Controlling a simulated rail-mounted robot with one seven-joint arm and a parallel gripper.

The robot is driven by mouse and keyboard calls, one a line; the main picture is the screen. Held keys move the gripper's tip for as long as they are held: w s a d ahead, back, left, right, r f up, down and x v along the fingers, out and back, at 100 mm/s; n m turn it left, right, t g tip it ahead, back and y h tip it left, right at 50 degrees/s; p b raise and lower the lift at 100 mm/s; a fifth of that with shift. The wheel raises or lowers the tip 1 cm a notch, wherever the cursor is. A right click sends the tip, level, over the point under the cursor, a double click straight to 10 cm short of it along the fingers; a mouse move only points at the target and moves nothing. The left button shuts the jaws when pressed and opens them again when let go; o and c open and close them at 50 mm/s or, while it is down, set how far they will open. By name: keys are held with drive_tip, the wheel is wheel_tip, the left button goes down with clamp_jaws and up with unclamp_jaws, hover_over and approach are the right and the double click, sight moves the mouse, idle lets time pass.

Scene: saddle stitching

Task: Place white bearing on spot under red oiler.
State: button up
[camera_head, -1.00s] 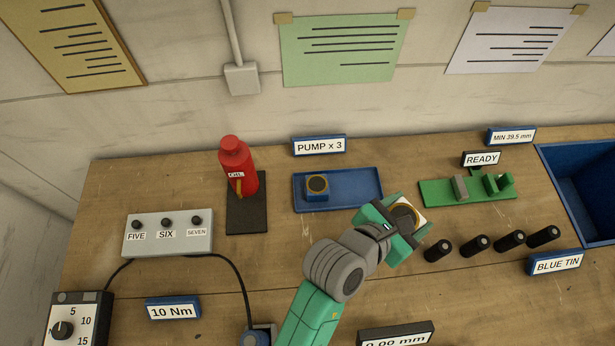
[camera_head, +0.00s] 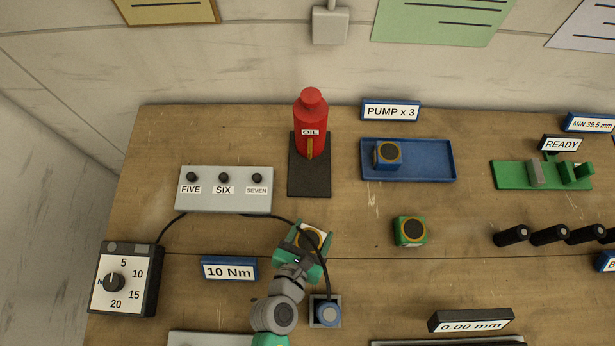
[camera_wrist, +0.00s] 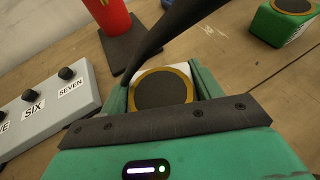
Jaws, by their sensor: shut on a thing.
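The white bearing (camera_wrist: 162,88), a white block with a dark disc ringed in gold, is held in my gripper (camera_head: 309,240). My gripper is shut on it, with a green finger on each side in the wrist view. The red oiler (camera_head: 311,125) stands upright on the back part of a black mat (camera_head: 309,184) behind my gripper. The bare front part of the mat lies below the oiler's nozzle. The bearing is in front of the mat and apart from it. In the wrist view, the oiler (camera_wrist: 108,14) and mat (camera_wrist: 122,52) show at the top.
A green bearing (camera_head: 410,231) sits on the table to the right. A blue tray (camera_head: 430,161) holds a blue bearing (camera_head: 387,155). A grey button box (camera_head: 225,202) stands left of the mat. A dark cable (camera_head: 324,265) passes close to my gripper.

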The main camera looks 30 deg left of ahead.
drive_tip(key=w+a, duration=0.2)
drive_tip(key=w, duration=0.2)
drive_tip(key=w+a, duration=0.2)
drive_tip(key=w, duration=0.3)
drive_tip(key=w+a, duration=0.2)
drive_tip(key=w, duration=0.2)
drive_tip(key=shift+w+a+r, duration=0.1)
drive_tip(key=shift+w, duration=0.1)
drive_tip(key=w, duration=0.1)
drive_tip(key=w+a+b, duration=0.1)
drive_tip(key=w+f, duration=0.1)
drive_tip(key=shift+w+a+b, duration=0.25)
drive_tip(key=shift+b, duration=0.15)
drive_tip(key=shift+s+f, duration=0.15)
drive_tip(key=shift+f, duration=0.15)
drive_tip(key=shift+s+d, duration=0.15)
drive_tip(key=shift+s, duration=0.05)
drive_tip(key=shift+w, duration=0.2)
drive_tip(key=shift+f, duration=0.1)
drive_tip(key=o, duration=1.3)
drive_tip(key=p+v, duration=0.2)
drive_tip(key=v, duration=1)
drive_tip(key=shift+s, duration=0.15)
drive_tip(key=shift+r, duration=0.2)
